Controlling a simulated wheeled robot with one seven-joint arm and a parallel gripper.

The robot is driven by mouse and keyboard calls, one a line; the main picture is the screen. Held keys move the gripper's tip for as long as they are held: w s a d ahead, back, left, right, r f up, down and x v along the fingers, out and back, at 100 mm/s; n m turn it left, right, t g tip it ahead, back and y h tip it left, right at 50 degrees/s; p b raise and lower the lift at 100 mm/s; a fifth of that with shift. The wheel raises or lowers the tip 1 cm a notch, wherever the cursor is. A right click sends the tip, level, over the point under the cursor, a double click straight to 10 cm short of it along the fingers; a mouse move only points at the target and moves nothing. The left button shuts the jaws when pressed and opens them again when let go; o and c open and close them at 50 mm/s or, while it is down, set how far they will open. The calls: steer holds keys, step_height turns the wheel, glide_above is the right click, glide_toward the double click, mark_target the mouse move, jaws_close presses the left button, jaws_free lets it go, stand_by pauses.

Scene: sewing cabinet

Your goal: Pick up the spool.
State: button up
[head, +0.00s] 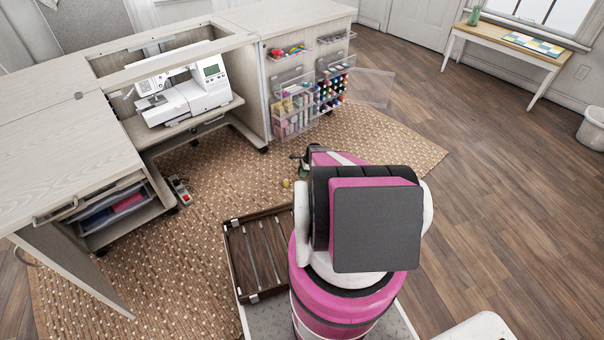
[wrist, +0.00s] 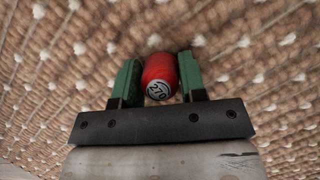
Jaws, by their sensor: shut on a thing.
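The spool (wrist: 160,72) is red with a pale end marked "270". In the wrist view it sits between the two green fingers of my gripper (wrist: 160,80), which are closed on its sides. The woven rug fills the background behind it; I cannot tell how far the spool is above the rug. In the head view my pink and grey arm hides most of my gripper (head: 303,172), and the spool cannot be made out there.
A sewing cabinet with a white sewing machine (head: 186,88) stands at the back left. Clear bins of spools (head: 332,92) hang on its open door. A brown slatted tray (head: 232,246) lies left of my arm. A small yellowish thing (head: 286,183) is near my gripper. Wood floor (head: 480,180) is clear at right.

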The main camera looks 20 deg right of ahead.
steer(key=shift+r, duration=0.1)
steer(key=shift+r, duration=0.9)
step_height(320, 180, up, 2)
steer(key=shift+s+r, duration=0.1)
steer(key=shift+r, duration=0.1)
steer(key=s+a+r, duration=0.6)
steer(key=a, duration=0.3)
steer(key=shift+a+r, duration=0.3)
steer(key=shift+a, duration=0.1)
